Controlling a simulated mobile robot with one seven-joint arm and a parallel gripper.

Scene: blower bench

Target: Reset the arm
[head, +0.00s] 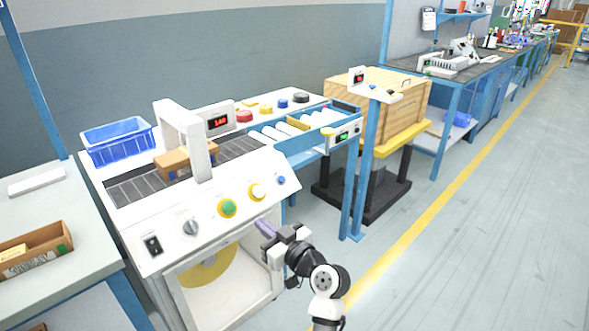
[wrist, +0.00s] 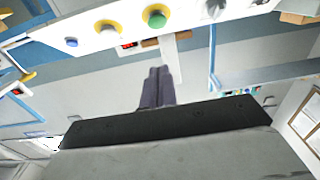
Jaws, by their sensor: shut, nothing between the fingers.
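My gripper (head: 266,228) is in front of the white machine (head: 140,220), below its sloped control panel. In the wrist view my gripper (wrist: 157,72) shows two dark fingers pressed together with nothing between them. The panel carries a green button (head: 227,208), a white button with a yellow ring (head: 257,191), a small blue button (head: 281,181), a grey knob (head: 190,227) and a black switch (head: 152,245). The fingertips look apart from the panel in the head view. In the wrist view the panel appears upside down, with the green button (wrist: 154,17) beyond the fingertips.
A cardboard box (head: 187,160) sits under the machine's white arch. A blue crate (head: 118,142) stands behind it. A roller conveyor (head: 290,130) and a wooden crate (head: 385,100) on a yellow-topped stand are to the right. The floor (head: 480,240) at the right is clear.

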